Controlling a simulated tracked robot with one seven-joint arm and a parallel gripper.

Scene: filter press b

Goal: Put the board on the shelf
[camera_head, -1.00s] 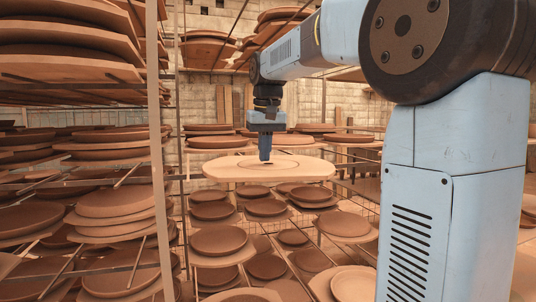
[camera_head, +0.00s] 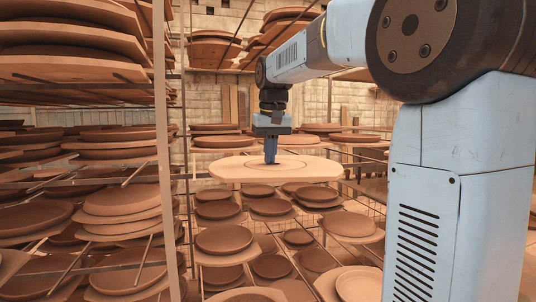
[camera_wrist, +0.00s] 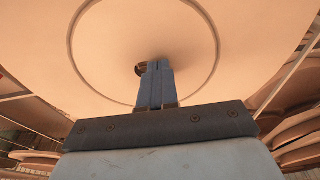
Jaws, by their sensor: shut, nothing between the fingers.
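The board (camera_head: 228,172) is a pale, wide, rounded slab among the racks, roughly level, with a circular ring on its top. In the wrist view the board (camera_wrist: 245,60) fills most of the picture, and the ring shows around my fingertips. My gripper (camera_head: 270,162) points down over the middle of the board. Its fingers (camera_wrist: 154,68) are together and empty. The tips are at or just above the surface; I cannot tell if they touch. A small dark round spot (camera_wrist: 140,69) lies beside the tips. What bears the board from below is hidden.
A shelf rack (camera_head: 165,130) with several brown boards and discs stands at the left. More discs (camera_head: 224,239) lie on racks below the board. Upright posts (camera_head: 188,110) stand close to its left. A brick wall (camera_head: 310,100) is behind.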

